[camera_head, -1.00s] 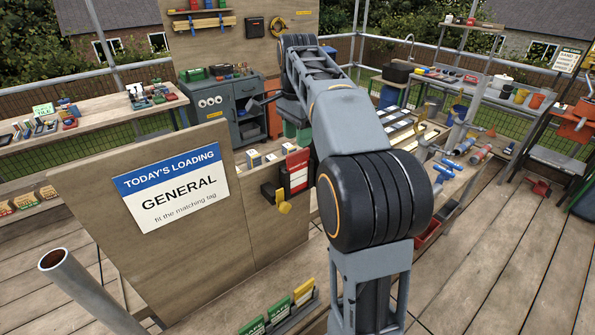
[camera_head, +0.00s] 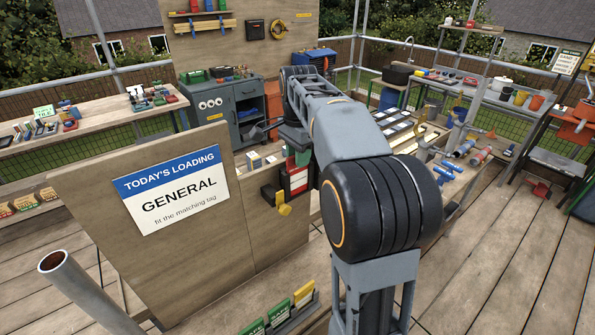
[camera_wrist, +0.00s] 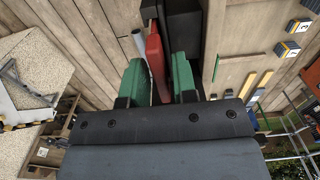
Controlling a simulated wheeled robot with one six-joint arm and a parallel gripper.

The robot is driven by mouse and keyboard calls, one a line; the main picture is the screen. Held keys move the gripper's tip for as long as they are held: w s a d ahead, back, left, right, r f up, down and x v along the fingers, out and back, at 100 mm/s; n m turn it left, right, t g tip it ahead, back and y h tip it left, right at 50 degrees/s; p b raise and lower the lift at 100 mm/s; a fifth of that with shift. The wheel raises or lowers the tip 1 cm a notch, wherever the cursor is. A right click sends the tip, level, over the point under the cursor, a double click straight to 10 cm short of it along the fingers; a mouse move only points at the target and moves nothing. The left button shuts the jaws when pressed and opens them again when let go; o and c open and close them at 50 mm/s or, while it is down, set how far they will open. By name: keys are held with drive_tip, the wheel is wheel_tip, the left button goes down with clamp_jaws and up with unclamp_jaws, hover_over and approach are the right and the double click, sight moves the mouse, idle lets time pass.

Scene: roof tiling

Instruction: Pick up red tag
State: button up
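The red tag (camera_head: 295,180), with a pale label on its face, stands upright in a dark holder at the right end of the plywood board. My gripper (camera_head: 297,150) reaches down over its top edge, partly hidden by my arm. In the wrist view the red tag (camera_wrist: 156,62) shows nearly edge-on between the two green fingers (camera_wrist: 160,78). The fingers are apart, one on each side of it, with a narrow gap visible; no firm grip shows.
A sign (camera_head: 178,188) on the board reads "Today's loading: General, fit the matching tag". A yellow knob (camera_head: 283,203) sticks out below the red tag. Green tags (camera_head: 280,313) and a yellow tag (camera_head: 304,293) stand in a rack at the lower front.

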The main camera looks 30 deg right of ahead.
clamp_jaws()
wheel_tip(320, 180, up, 18)
drive_tip(key=p, duration=0.4)
idle(0.6)
